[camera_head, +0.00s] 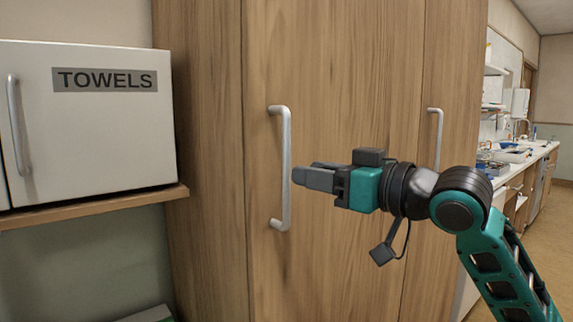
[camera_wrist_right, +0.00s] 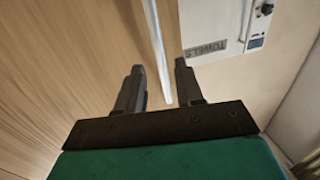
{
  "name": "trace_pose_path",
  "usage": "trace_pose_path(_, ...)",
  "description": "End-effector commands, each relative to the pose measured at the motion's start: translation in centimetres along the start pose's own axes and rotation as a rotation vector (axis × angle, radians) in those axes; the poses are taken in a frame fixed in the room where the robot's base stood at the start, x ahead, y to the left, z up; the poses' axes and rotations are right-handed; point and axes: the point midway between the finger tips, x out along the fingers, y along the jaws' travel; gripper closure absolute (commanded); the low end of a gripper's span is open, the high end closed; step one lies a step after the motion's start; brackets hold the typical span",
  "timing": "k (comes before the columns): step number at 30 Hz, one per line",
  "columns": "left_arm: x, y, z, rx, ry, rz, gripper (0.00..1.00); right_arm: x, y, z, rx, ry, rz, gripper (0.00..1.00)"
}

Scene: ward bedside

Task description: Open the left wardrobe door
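The wooden left wardrobe door (camera_head: 345,60) looks closed in the head view. Its upright silver bar handle (camera_head: 286,170) is near the door's left edge. My right gripper (camera_head: 298,177) is just right of the handle's middle, fingers pointing left toward it. In the right wrist view, the two fingers of my right gripper (camera_wrist_right: 159,66) are spread apart. The handle (camera_wrist_right: 154,35) shows as a pale bar in the gap between them. The fingers are not closed on it; whether it lies between the tips or beyond them I cannot tell. My left gripper is not in view.
The right wardrobe door (camera_head: 452,60) has its own bar handle (camera_head: 436,125), partly behind my arm. A white cabinet marked TOWELS (camera_head: 110,130) stands on a wooden shelf (camera_head: 90,208) at the left. A counter with a sink (camera_head: 520,155) and open floor lie at the far right.

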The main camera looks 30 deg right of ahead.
Motion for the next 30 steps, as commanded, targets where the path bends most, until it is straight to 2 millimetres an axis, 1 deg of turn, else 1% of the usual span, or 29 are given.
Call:
trace_pose_path(1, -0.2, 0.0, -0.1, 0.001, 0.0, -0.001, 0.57, 0.7, 0.0, -0.2, 0.0, 0.0, 0.0, 0.63)
trace_pose_path(9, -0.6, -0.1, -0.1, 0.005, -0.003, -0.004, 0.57, 4.1, 0.0, -0.1, 0.001, 0.0, 0.0, 0.63)
trace_pose_path(15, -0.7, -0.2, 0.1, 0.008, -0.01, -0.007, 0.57, 5.8, 0.0, -0.1, 0.001, 0.0, 0.001, 0.63)
trace_pose_path(19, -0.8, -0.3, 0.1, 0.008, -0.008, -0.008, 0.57, 6.2, 0.0, 0.0, 0.0, 0.0, 0.0, 0.63)
trace_pose_path(26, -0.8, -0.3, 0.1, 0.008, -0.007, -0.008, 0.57, 6.3, 0.0, 0.1, 0.0, -0.001, 0.0, 0.63)
trace_pose_path(27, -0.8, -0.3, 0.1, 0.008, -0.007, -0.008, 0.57, 6.3, 0.0, 0.1, 0.0, -0.001, 0.0, 0.64)
trace_pose_path(30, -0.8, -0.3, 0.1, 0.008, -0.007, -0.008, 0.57, 6.3, 0.0, 0.1, 0.0, -0.001, 0.001, 0.74)
